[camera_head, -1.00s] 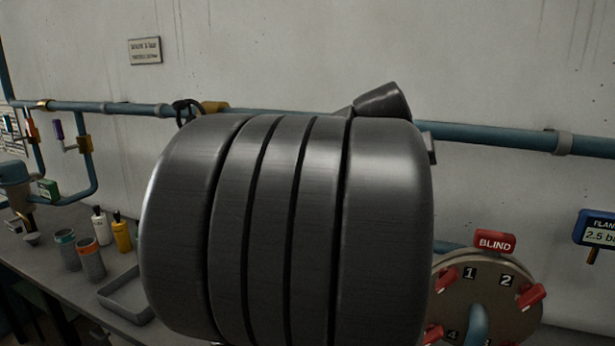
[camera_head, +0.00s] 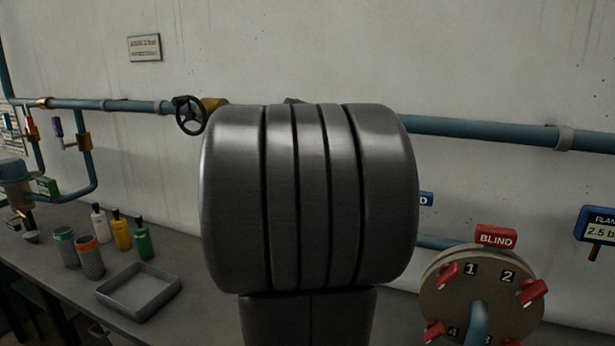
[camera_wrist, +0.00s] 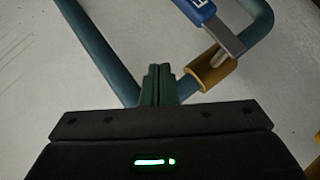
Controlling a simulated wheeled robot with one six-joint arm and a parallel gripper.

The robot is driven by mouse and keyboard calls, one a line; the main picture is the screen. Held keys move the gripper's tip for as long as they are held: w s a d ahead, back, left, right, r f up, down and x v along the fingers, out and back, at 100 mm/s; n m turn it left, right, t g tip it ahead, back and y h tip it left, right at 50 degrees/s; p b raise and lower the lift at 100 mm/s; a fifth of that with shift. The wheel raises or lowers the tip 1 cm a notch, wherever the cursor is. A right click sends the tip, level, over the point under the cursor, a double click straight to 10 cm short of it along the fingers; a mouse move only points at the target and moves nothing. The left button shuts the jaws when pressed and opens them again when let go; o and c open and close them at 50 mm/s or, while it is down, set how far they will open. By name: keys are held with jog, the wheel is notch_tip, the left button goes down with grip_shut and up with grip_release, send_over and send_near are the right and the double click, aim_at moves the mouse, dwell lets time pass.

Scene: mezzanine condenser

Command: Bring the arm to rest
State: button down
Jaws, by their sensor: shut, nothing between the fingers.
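My gripper (camera_wrist: 158,72) shows in the wrist view, its two green fingers pressed together with nothing between them. I cannot tell how far the fingers are from the pipe. In the head view my arm's large dark grey link fills the middle, and my gripper is hidden.
A bench (camera_head: 60,262) at left bears a grey tray (camera_head: 140,290), several bottles and two cups. A black handwheel (camera_head: 189,115) sits on the wall pipe (camera_head: 480,131). A round flange (camera_head: 445,297) with red clamps and a red BLIND tag (camera_head: 496,237) stands at lower right.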

jog(key=shift+w+a+f+n+t+h+p, duration=0.1)
jog(key=shift+w+a+f+n+h+p, duration=0.1)
jog(key=shift+w+a+n+h+p, duration=0.45)
jog(key=shift+w+a+f+n+t+h+p, duration=0.15)
jog(key=shift+a+n+h+p, duration=0.2)
jog(key=shift+a+n+h, duration=0.55)
jog(key=shift+w+a+f+n+t+h+p, duration=0.1)
jog(key=shift+w+a+f+n+h+p, duration=0.15)
jog(key=shift+a+n+h+p, duration=0.5)
jog(key=shift+a+m+b, duration=0.25)
jog(key=shift+m+b, duration=0.05)
jog(key=shift+d, duration=0.1)
